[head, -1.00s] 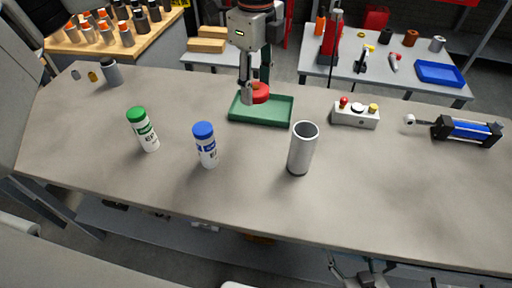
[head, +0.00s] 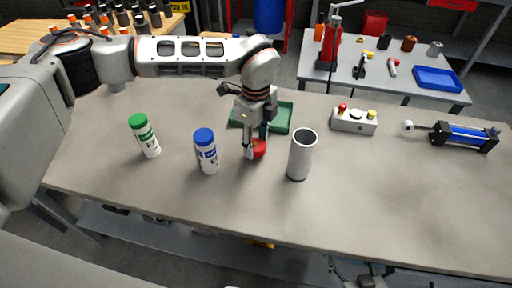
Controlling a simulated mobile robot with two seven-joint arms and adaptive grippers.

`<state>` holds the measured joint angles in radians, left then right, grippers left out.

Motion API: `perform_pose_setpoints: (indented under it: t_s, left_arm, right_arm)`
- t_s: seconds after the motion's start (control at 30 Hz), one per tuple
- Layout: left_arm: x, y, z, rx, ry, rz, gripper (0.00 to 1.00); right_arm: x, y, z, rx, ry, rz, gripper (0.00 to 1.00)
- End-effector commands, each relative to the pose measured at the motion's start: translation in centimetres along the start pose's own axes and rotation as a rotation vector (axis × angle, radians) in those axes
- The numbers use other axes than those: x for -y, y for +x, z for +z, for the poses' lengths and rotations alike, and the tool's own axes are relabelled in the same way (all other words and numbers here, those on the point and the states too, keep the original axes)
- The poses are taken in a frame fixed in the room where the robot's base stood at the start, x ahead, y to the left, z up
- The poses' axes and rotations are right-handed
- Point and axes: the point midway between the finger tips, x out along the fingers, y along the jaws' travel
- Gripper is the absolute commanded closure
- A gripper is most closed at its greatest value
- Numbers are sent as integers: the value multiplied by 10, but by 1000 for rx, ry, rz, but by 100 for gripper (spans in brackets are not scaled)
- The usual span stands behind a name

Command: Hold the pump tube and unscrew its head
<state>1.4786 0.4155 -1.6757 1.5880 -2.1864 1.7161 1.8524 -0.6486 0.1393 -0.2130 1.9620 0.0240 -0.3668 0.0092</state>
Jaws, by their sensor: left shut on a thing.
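The pump tube (head: 301,158) is a grey open-topped cylinder standing upright near the middle of the bench, with its mouth uncovered. The pump head appears to be the round red piece (head: 260,148) beside it. My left gripper (head: 255,150) is shut on this red piece, just left of the tube and apart from it. Its fingers hide part of the red piece. Some grey and dark parts at the bottom edge, past the bench front, may be my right gripper (head: 368,281); its fingers cannot be made out.
The green tray (head: 282,118) lies behind my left gripper. A blue-capped canister (head: 207,153) and a green-capped canister (head: 145,137) stand to the left. A button box (head: 354,121) and a blue cylinder actuator (head: 462,136) lie right. The front right of the bench is clear.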

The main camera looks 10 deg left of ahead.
Motion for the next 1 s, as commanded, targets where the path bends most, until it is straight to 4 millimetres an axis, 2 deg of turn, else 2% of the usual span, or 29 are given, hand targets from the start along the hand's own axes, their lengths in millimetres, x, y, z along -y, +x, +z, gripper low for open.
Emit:
perform_pose_setpoints:
  t_s: [0.1,0.2,0.57,0.6,0.67,1.0]
  left_arm:
    - [0,19,0,0,-1,3,85]
    - [0,28,0,-1,-1,2,85]
    - [0,32,0,0,0,1,85]
    - [0,32,0,0,0,1,54]
    - [0,31,0,0,0,1,42]
    - [0,30,0,0,0,1,42]
  right_arm:
    - [0,-1,-2,-1,0,0,41]
    - [0,-1,-2,-1,0,0,41]
    - [0,0,1,1,0,0,41]
    - [0,0,1,1,0,0,41]
    - [0,0,0,1,0,0,41]
    - [0,0,0,1,0,1,41]
